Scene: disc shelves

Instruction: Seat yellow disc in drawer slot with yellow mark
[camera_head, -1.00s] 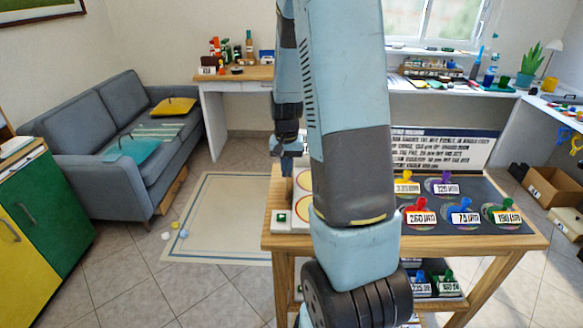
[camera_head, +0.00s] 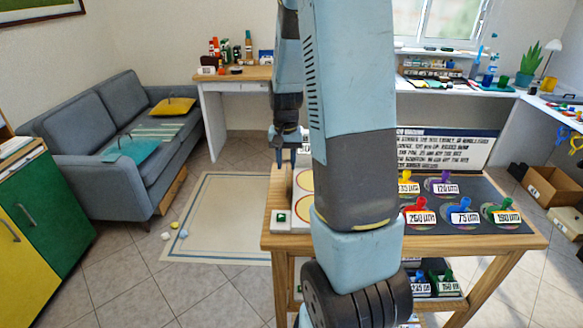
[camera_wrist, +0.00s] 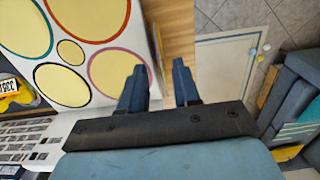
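The yellow disc's knob (camera_head: 405,175) shows partly behind my arm in the head view, with a white number label on the dark mat. In the wrist view its yellow knob (camera_wrist: 8,98) shows at the left edge. A white slotted panel (camera_wrist: 100,48) with several round slots ringed in different colours fills the upper left of the wrist view; its edge also shows in the head view (camera_head: 302,212).
Red (camera_head: 417,206), blue (camera_head: 460,206), green (camera_head: 503,206) and purple (camera_head: 443,178) knobbed discs lie on the dark mat. A white text sign (camera_head: 445,147) stands behind them. Labelled bins sit on the shelf below. Free floor with a rug (camera_head: 225,215) lies to the left.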

